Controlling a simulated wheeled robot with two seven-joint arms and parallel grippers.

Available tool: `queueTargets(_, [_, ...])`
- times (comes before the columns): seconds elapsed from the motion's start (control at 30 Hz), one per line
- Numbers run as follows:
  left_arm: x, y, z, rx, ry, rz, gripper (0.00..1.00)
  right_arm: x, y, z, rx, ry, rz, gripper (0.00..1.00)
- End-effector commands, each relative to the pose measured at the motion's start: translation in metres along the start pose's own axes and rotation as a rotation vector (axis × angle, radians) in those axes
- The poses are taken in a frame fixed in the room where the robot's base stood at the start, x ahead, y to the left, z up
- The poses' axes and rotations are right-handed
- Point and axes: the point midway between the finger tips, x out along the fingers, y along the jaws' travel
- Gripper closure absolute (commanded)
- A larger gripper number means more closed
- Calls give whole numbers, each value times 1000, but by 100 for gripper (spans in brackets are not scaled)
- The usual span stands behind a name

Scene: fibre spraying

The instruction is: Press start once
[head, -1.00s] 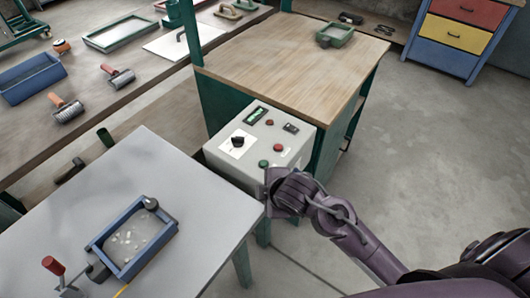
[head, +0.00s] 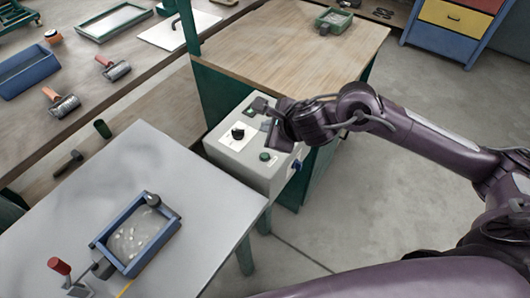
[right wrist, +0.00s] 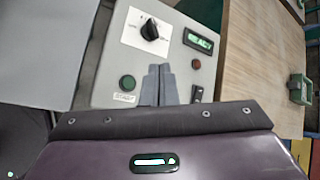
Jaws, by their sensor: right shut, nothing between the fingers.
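The grey control box (head: 228,158) stands between the grey table and the wooden bench. In the right wrist view the green start button (right wrist: 128,82) sits above a START label (right wrist: 124,98); the green button also shows in the head view (head: 265,156). A display (right wrist: 197,41) reads READY, with a red button (right wrist: 195,64) and a black selector knob (right wrist: 151,31) on the same panel. My right gripper (head: 266,126) is shut and empty over the panel. In the right wrist view its fingertips (right wrist: 159,70) appear right of the green button, apart from it. My left gripper is out of view.
The grey table (head: 150,165) at left carries a blue-framed tray (head: 165,240). The wooden bench (head: 290,50) stands behind the box, with a green tray (head: 333,20) on it. Rollers (head: 113,69) lie on the far-left bench. Floor at right is clear.

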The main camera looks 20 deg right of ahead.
Motion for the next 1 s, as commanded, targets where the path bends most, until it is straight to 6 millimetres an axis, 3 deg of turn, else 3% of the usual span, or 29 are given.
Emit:
queueTargets(0.57, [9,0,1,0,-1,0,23,9,7,-7,-3,2,2,100])
queueTargets(1.0, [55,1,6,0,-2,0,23,52,37,-38,-3,1,-1,100])
